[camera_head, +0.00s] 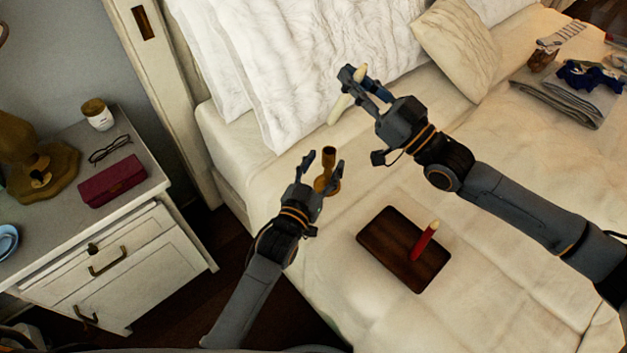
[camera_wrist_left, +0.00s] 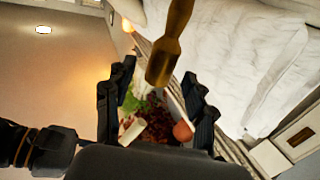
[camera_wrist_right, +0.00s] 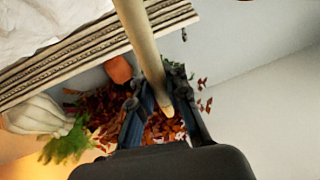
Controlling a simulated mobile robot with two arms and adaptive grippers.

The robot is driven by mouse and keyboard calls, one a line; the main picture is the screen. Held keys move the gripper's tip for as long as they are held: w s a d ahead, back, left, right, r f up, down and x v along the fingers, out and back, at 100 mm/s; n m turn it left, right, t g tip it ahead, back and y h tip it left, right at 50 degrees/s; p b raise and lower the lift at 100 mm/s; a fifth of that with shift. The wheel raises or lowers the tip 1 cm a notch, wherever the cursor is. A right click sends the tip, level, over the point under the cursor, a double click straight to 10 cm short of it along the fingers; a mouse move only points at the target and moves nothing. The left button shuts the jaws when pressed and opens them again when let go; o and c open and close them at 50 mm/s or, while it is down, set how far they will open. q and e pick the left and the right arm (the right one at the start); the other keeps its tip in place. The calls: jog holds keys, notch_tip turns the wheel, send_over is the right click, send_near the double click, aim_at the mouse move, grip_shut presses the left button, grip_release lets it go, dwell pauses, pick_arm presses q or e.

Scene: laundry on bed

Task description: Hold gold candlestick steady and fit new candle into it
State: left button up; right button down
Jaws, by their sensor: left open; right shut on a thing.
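The gold candlestick (camera_head: 328,158) stands upright on the bed near its left edge. My left gripper (camera_head: 322,166) is open, its fingers on either side of the candlestick in the head view. In the left wrist view the gold candlestick (camera_wrist_left: 168,50) shows between and beyond the open fingers; I see no clear contact. My right gripper (camera_head: 362,86) is shut on a cream candle (camera_head: 338,110), held tilted above the bed, up and to the right of the candlestick. The cream candle (camera_wrist_right: 142,40) also runs between the fingers in the right wrist view.
A dark wooden tray (camera_head: 385,240) with a red candle (camera_head: 424,241) lies on the bed below my right arm. Pillows (camera_head: 458,45) are at the head. Folded clothes (camera_head: 560,98) lie at the upper right. A nightstand (camera_head: 62,225) stands at the left.

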aim_at(326, 160)
pick_arm(q)
jog(key=shift+x, duration=1.7)
grip_shut()
pick_arm(e)
jog(key=shift+w+a+r+n+g, duration=0.15)
jog(key=shift+a+n+g, duration=0.15)
jog(key=shift+a+g, duration=0.2)
jog(key=shift+w+a+f+n+g+h, duration=0.2)
jog(key=shift+w+a+g+h, duration=0.1)
jog(key=shift+a+g, duration=0.25)
jog(key=shift+w+a+f+n+g+h, duration=0.2)
jog(key=shift+w+a+g+h, duration=0.15)
jog(key=shift+a, duration=0.3)
jog(key=shift+w+a+f+g+h, duration=0.15)
jog(key=shift+w+f+g+h, duration=0.3)
jog(key=shift+h, duration=0.2)
